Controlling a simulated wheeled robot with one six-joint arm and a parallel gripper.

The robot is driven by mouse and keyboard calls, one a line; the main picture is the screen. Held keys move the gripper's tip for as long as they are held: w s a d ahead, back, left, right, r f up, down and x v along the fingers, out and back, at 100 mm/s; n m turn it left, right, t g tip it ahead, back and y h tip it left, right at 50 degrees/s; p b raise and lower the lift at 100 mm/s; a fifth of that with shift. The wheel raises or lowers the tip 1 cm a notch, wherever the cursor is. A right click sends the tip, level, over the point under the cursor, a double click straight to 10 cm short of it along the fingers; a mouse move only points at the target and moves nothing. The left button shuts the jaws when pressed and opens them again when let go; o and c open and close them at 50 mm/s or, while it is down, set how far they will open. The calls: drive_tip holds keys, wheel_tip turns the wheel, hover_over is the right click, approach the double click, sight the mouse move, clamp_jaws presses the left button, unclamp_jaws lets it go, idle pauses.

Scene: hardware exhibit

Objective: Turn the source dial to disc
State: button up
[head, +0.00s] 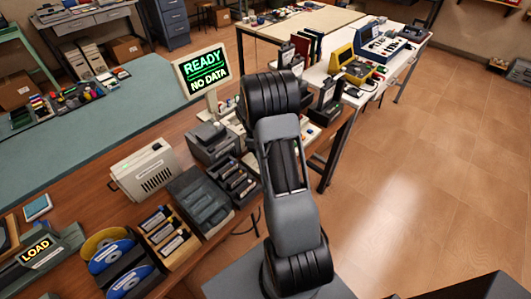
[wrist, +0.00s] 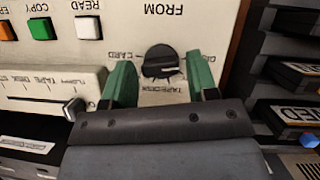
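The source dial (wrist: 161,58) is a round black knob on a cream panel in the wrist view, beneath the upside-down word FROM. Upside-down labels surround it; CARD is at its left, and smaller print that seems to read TAPE and DISK is below. Its exact pointer setting is hard to read. My gripper (wrist: 159,68) is open, with one green finger on each side of the dial. I cannot tell whether either finger touches it. In the head view my arm hides the dial and the gripper.
Orange, green and white buttons (wrist: 40,28) sit left of the dial. A lever (wrist: 75,107) on a lower labelled panel is close to the left finger. Dark slotted racks (wrist: 285,85) stand at right. A screen (head: 203,72) reads READY, NO DATA.

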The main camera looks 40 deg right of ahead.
drive_tip(key=shift+o, duration=0.8)
drive_tip(key=v, duration=1.3)
drive_tip(key=shift+r+b, duration=0.35)
drive_tip(key=shift+r, duration=0.05)
drive_tip(key=shift+w, duration=0.15)
drive_tip(key=s+a+r+m+t, duration=0.2)
drive_tip(key=s+a+r+t, duration=0.1)
drive_tip(key=s+a, duration=0.6)
drive_tip(key=s+a+r+m+t+y, duration=0.1)
drive_tip(key=s+a+r+m+t, duration=0.1)
drive_tip(key=s+a+t, duration=0.3)
drive_tip(key=s+a+r, duration=0.1)
drive_tip(key=s+a, duration=0.3)
drive_tip(key=shift+a+y, duration=0.2)
drive_tip(key=shift+y, duration=0.1)
